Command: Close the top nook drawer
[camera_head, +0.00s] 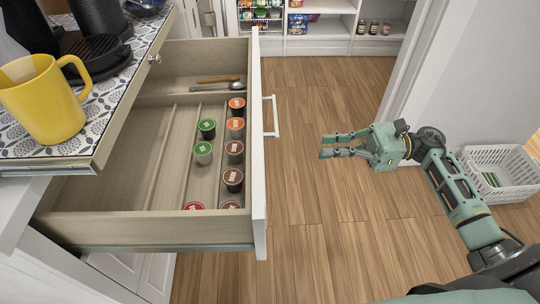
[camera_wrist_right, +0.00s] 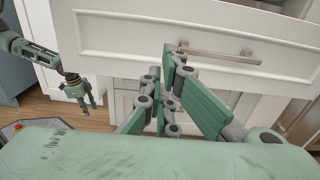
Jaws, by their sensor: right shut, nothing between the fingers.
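The top nook drawer (camera_head: 258,190) is pulled far out from under the counter in the head view. Its white front carries a bar handle (camera_head: 272,117); the front and its handle (camera_wrist_right: 220,55) also show in the right wrist view. My right gripper (camera_head: 322,146) is shut and empty. It is in front of the drawer front, apart from the handle, with its fingers pointing toward the drawer. My left gripper (camera_wrist_right: 88,104) hangs at the left of the right wrist view, small and clear of the drawer; its opening is not clear.
Several coffee pods (camera_head: 233,180) and a spoon (camera_head: 218,87) lie in the drawer. A yellow mug (camera_head: 45,105) stands near the counter (camera_head: 120,105) edge. A white basket (camera_head: 490,165) is on the floor at right. The wooden floor before the drawer is clear.

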